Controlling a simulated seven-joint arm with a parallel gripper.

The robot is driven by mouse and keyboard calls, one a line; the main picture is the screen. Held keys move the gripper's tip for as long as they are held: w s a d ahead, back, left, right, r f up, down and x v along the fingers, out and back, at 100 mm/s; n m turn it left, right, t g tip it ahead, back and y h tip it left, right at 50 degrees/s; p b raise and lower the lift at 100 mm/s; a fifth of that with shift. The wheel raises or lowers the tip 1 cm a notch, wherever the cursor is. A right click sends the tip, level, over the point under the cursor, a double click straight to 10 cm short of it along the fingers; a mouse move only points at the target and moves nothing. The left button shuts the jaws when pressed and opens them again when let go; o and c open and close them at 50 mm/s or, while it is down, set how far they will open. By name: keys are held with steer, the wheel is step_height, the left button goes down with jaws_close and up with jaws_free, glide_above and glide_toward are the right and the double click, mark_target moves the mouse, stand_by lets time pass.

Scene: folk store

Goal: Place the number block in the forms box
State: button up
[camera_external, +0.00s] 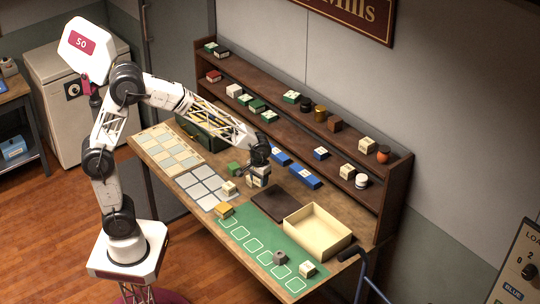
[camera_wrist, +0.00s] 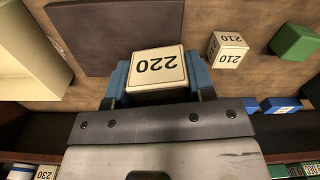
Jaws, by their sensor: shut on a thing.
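My gripper (camera_wrist: 159,84) is shut on a cream number block (camera_wrist: 157,66) marked 220, with blue finger pads on either side of it. In the external view my gripper (camera_external: 260,168) is above the middle of the workbench, left of the dark brown flat panel. An open cream box (camera_external: 318,232), empty as far as I can see, lies right of that panel. Its edge also shows at the left of the wrist view (camera_wrist: 28,65). No label on it is readable. A second cream block (camera_wrist: 228,49), marked 210, sits on the bench beside my gripper, apart from the held block.
The dark brown panel (camera_external: 277,202) lies between my gripper and the cream box. A green mat (camera_external: 262,246) with white outlines lies in front, with several blocks around it. Blue blocks (camera_external: 304,175) lie at the shelf's foot. The wooden shelf (camera_external: 310,125) stands behind.

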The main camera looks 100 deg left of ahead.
steer(key=w+d+m, duration=0.1)
steer(key=w+d, duration=0.7)
steer(key=w, duration=0.7)
steer(key=m, duration=0.1)
glide_above(316, 238)
steer(key=shift+s, duration=0.1)
steer(key=shift+a+f, duration=0.1)
steer(key=shift+f, duration=2.45)
steer(key=shift+f, duration=2.5)
steer(key=shift+f, duration=0.15)
